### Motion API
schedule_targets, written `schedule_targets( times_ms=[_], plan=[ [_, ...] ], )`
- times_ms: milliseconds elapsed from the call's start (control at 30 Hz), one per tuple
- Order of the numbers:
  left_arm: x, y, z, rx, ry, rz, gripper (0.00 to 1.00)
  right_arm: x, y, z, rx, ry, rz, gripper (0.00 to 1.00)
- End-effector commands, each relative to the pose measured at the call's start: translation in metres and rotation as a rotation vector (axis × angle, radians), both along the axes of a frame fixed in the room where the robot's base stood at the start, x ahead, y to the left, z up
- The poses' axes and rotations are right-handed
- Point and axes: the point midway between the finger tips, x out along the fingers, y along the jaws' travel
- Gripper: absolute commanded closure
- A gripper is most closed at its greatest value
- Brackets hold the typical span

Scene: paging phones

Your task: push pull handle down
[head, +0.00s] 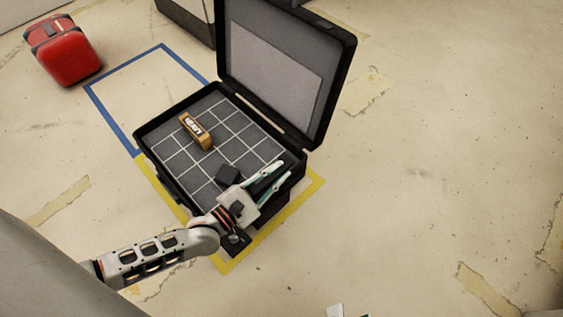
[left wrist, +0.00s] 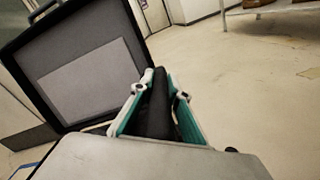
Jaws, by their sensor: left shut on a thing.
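An open black case (head: 172,192) stands on the floor with its lid (head: 275,75) raised. My left gripper (head: 270,178) is over the case's near right edge. It is shut on a dark bar that looks like the pull handle (left wrist: 158,105), which shows between the teal-lined fingers in the left wrist view. In the head view the fingers hide most of the handle. Only a small white and teal piece, perhaps the tip of my right gripper (head: 348,311), shows at the bottom edge of the head view.
A red case (head: 64,52) stands at upper left. Floor on the right is clear.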

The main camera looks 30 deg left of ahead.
Motion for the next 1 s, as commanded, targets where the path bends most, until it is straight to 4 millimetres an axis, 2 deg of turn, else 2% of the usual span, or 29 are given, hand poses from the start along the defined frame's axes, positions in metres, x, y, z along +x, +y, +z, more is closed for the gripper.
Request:
schedule_targets(
  times_ms=[367,400,433,467,833,1000],
  plan=[
    [0.0,0.0,-0.001,0.0,-0.002,0.0,1.0,0.0,0.001,0.001,0.014,0.002,-0.006,0.6],
    [0.0,0.0,-0.001,0.0,-0.002,0.0,0.77,0.0,0.001,0.001,0.014,0.002,-0.007,0.6],
    [0.0,0.0,-0.001,0.0,-0.002,0.0,0.69,0.0,0.001,0.001,0.013,0.002,-0.006,0.6],
    [0.0,0.0,-0.001,0.0,-0.002,0.0,0.68,0.0,0.001,0.001,0.013,0.002,-0.006,0.6],
    [-0.002,0.001,-0.001,0.0,-0.002,0.0,0.68,0.0,0.001,0.0,0.012,0.001,-0.004,0.6],
    [-0.022,0.008,-0.002,0.003,0.0,-0.002,0.68,0.0,0.001,0.0,0.012,0.002,-0.004,0.6]
  ],
)
